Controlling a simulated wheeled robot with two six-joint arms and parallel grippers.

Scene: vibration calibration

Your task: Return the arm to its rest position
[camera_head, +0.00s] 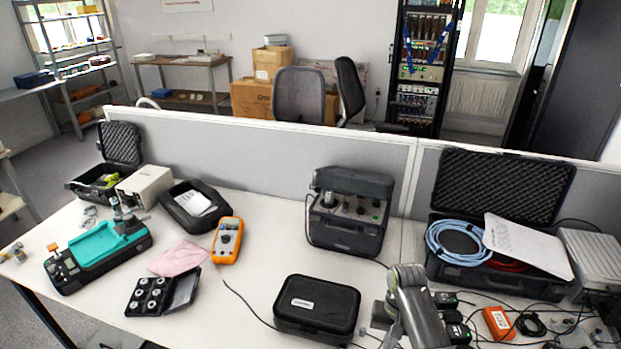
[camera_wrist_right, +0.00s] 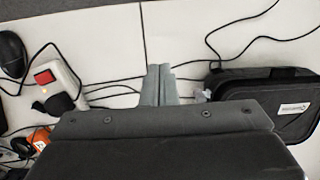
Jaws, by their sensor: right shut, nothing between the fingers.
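My right arm (camera_head: 415,305) comes in at the bottom of the head view, over the front of the white table between a closed black case and a group of cables and small devices. In the right wrist view my right gripper (camera_wrist_right: 160,72) has its pale grey fingers together, with nothing between them. It is above the white tabletop and thin black cables. The closed black case (camera_head: 317,304) lies beside it and also shows at the right of the wrist view (camera_wrist_right: 290,105). My left gripper is in neither view.
A black instrument case (camera_head: 349,212) stands behind my arm. An open case with blue cable (camera_head: 462,241) and an orange box (camera_head: 498,322) are to the right. An orange multimeter (camera_head: 228,240) and a teal device (camera_head: 103,249) are left. A grey partition (camera_head: 270,151) closes the back.

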